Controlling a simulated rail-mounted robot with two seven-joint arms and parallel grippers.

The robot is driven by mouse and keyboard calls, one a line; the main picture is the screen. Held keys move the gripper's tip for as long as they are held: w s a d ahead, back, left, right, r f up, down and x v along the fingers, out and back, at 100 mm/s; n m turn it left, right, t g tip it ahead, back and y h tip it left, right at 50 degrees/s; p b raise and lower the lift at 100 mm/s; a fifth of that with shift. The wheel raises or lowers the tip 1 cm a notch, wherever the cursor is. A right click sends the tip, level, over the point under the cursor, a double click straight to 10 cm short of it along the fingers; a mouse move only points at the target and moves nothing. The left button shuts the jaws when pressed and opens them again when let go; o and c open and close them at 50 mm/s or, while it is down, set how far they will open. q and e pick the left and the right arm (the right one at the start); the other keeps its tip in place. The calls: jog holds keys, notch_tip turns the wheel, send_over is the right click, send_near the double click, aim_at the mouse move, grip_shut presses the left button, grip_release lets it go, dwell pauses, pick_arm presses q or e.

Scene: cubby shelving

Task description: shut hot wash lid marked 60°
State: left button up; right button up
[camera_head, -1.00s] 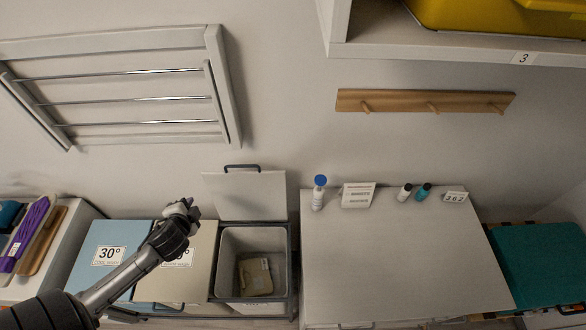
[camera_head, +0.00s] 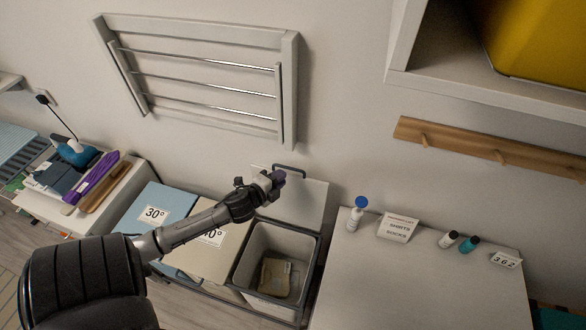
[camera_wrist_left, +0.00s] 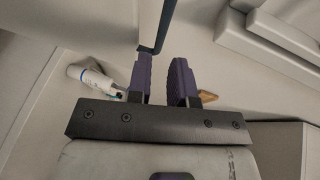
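The open lid (camera_head: 309,205) stands raised behind the uncovered bin (camera_head: 252,238), with a dark handle (camera_head: 288,168) on its upper edge. Its face towards me is plain and no 60° mark shows. My left gripper (camera_head: 277,178) is at the lid's upper left, overlapping it in the head view. In the left wrist view the gripper's two purple fingers (camera_wrist_left: 163,72) are apart with a gap. A dark blue bar (camera_wrist_left: 166,22), apparently the handle, runs by the fingertips; I cannot tell whether they touch it. My right gripper is not in view.
A cream lid marked 40° (camera_head: 200,250) and a blue lid marked 30° (camera_head: 148,210) lie shut to the left. A white-topped unit (camera_head: 400,290) with bottles and signs is to the right. A drying rack (camera_head: 205,75) hangs above.

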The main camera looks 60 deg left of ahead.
aim_at(293, 169)
pick_arm(q)
jog(key=shift+x, duration=3.5)
grip_shut()
